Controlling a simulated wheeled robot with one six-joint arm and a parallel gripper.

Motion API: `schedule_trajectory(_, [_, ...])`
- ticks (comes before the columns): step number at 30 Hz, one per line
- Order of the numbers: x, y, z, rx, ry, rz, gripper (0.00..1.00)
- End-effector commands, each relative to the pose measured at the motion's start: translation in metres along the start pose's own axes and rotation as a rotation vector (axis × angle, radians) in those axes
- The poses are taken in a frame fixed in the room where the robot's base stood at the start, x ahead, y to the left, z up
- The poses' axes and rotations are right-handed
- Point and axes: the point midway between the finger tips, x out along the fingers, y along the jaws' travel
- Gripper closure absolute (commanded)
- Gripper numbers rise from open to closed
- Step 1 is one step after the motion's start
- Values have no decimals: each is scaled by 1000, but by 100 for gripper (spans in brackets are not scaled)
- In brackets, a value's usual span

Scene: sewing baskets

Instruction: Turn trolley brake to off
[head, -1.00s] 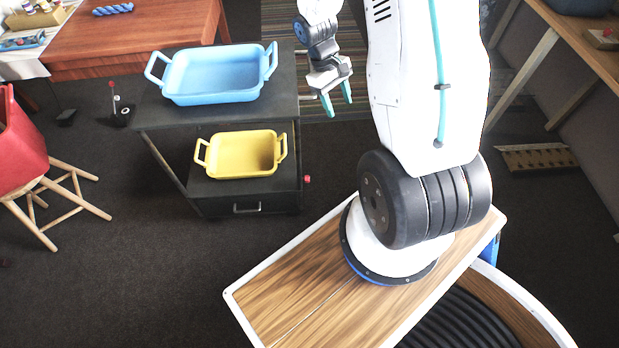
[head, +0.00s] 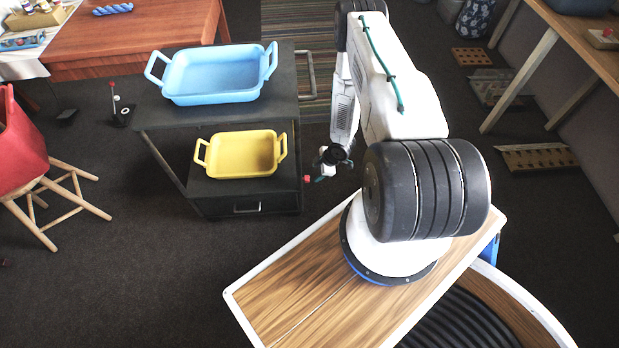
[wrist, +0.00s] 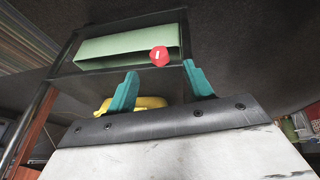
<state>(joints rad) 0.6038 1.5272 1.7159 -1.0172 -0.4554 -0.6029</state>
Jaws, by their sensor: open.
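The dark trolley (head: 150,114) stands left of my arm. A small red knob (head: 307,179) sticks out from its right side, low down by the drawer; I take it for the brake. In the wrist view the red knob (wrist: 159,56) has a short white mark and sits just past the gap between my fingertips. My gripper (head: 318,178) is beside the knob, its teal fingers mostly hidden in the head view. In the wrist view my gripper (wrist: 161,73) is open, with nothing between the fingers. I cannot tell whether a finger touches the knob.
A blue basket (head: 215,95) is on the trolley's top and a yellow basket (head: 242,170) on its lower shelf. The trolley's handle (head: 312,75) juts out on the right. A wooden stool (head: 60,185) is farther left.

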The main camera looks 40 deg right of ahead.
Motion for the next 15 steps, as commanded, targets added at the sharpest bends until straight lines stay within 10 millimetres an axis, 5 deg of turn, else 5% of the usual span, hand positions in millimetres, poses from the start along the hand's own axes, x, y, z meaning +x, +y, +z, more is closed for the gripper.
schedule_trajectory(15, [69,1,-4,-15,12,6,48])
